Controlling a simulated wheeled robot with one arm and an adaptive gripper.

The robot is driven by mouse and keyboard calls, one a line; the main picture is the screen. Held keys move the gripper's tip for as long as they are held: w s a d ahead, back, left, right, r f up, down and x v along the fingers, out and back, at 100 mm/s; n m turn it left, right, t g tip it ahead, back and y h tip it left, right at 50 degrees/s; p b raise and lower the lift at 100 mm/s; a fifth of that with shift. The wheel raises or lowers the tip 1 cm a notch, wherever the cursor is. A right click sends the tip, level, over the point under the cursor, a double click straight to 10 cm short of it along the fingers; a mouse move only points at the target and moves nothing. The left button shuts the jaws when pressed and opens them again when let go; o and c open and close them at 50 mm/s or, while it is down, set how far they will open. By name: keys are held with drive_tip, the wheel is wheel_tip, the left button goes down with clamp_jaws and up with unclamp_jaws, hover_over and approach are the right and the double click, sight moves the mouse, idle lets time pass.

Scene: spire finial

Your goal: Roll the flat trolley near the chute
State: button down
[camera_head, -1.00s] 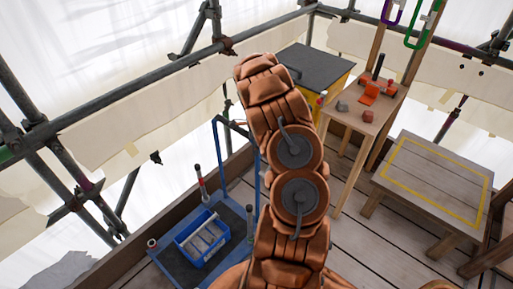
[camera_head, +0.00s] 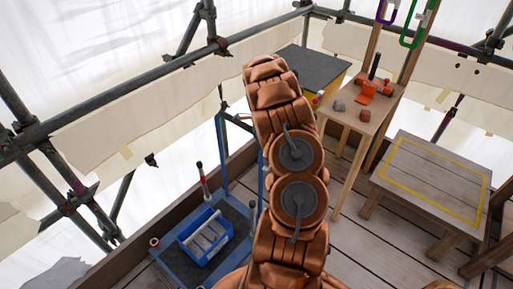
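The flat trolley (camera_head: 229,265) is low and blue with a dark deck and an upright blue handle frame (camera_head: 221,150). It stands at the lower left of the head view, beside my arm. On its deck are a blue tote (camera_head: 205,237) with grey pieces in it, a red-and-dark upright tool (camera_head: 203,182) and a small round roll (camera_head: 154,242). My copper-coloured arm covers the trolley's right side. My gripper is not visible; the arm's far end points away toward the dark-topped box. I cannot make out the chute.
A dark-topped yellow box (camera_head: 312,68) stands at the back. A wooden bench (camera_head: 352,140) holds an orange tool (camera_head: 372,93) and small lumps. A low wooden table with a yellow outline (camera_head: 433,172) stands right. Scaffold poles and sheeting bound the plank floor (camera_head: 352,245).

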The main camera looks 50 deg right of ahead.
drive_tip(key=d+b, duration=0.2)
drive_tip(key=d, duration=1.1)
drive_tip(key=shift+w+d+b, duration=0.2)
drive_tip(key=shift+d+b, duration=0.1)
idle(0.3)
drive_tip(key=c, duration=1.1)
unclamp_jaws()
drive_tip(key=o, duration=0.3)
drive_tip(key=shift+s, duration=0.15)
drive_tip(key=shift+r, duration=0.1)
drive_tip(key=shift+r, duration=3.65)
